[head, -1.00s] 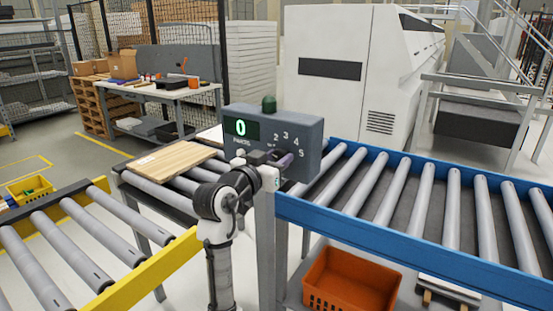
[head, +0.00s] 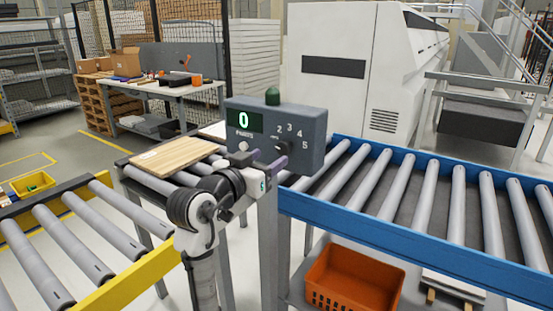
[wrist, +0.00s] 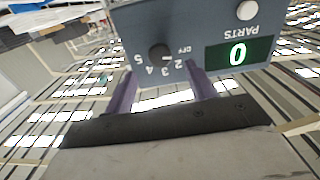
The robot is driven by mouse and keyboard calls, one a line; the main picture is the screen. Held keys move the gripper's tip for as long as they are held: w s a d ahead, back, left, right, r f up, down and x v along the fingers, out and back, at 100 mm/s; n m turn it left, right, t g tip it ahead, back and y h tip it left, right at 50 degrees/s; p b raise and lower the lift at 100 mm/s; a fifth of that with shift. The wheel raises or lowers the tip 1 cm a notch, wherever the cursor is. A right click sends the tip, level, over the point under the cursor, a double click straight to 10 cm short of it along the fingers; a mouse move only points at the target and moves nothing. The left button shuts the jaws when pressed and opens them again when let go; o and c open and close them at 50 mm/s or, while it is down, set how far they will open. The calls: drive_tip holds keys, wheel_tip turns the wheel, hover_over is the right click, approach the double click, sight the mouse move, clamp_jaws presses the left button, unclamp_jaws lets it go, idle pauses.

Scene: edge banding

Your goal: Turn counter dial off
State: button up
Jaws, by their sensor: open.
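The grey counter box (head: 314,130) stands at the conveyor's end, with a green display reading 0 and a round white button (head: 243,146). Its black dial (head: 281,146) sits below the printed numbers 2 to 5. The dial (wrist: 160,55) shows upside down in the wrist view, with a small light mark toward the OFF and 2 side; I cannot tell exactly which one it points at. My gripper (head: 267,160) is open and empty just below and in front of the dial. In the wrist view its purple fingers (wrist: 160,78) stand apart on either side below the dial.
A wooden board (head: 172,156) lies on the rollers to the left. A blue-railed roller conveyor (head: 420,235) runs right, with an orange crate (head: 352,280) beneath. A yellow-railed conveyor (head: 140,262) is at front left. A workbench (head: 165,92) and a white machine (head: 340,95) stand behind.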

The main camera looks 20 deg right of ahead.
drive_tip(key=b+v, duration=0.1)
drive_tip(key=v, duration=0.7)
drive_tip(key=shift+b, duration=0.3)
